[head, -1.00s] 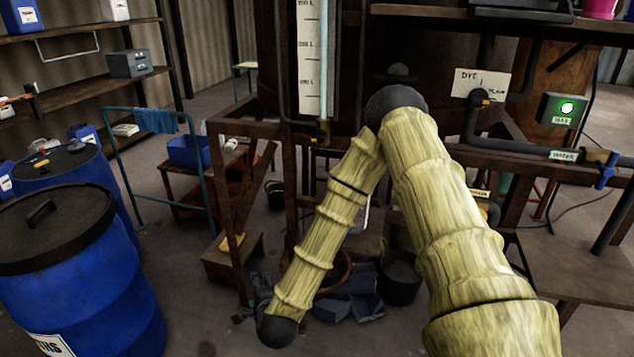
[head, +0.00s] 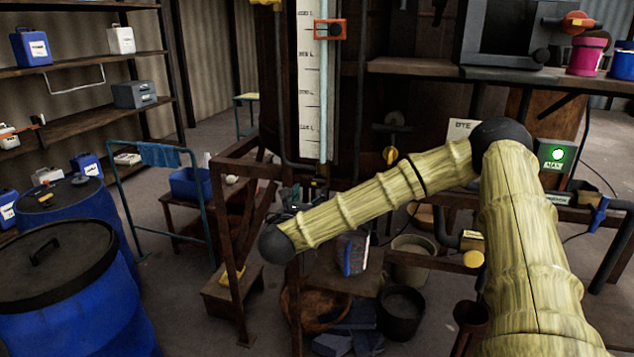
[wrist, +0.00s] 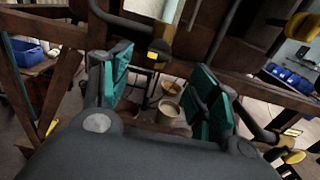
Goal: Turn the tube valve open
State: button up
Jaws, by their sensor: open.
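The sight tube (head: 323,85) runs down beside a white litre scale (head: 307,80) on the dark vat. The valve shows beyond and between the fingertips, apparently untouched. In the head view my gripper (head: 305,192) is small and dark near the tube's foot.
Rusty frame beams (head: 238,169) stand close around the gripper. Other valves are the yellow-handled one (head: 390,155) on the vat and the blue one (head: 599,213) at right. Buckets (head: 401,312) stand below.

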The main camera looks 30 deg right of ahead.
aim_at(318, 183)
jog(key=p+x, duration=0.3)
jog(key=x, duration=0.4)
jog(key=shift+w+d, duration=0.15)
jog(key=shift+w, duration=0.05)
jog(key=shift+w+d, duration=0.3)
jog(key=shift+d, duration=0.1)
jog(key=c, duration=1)
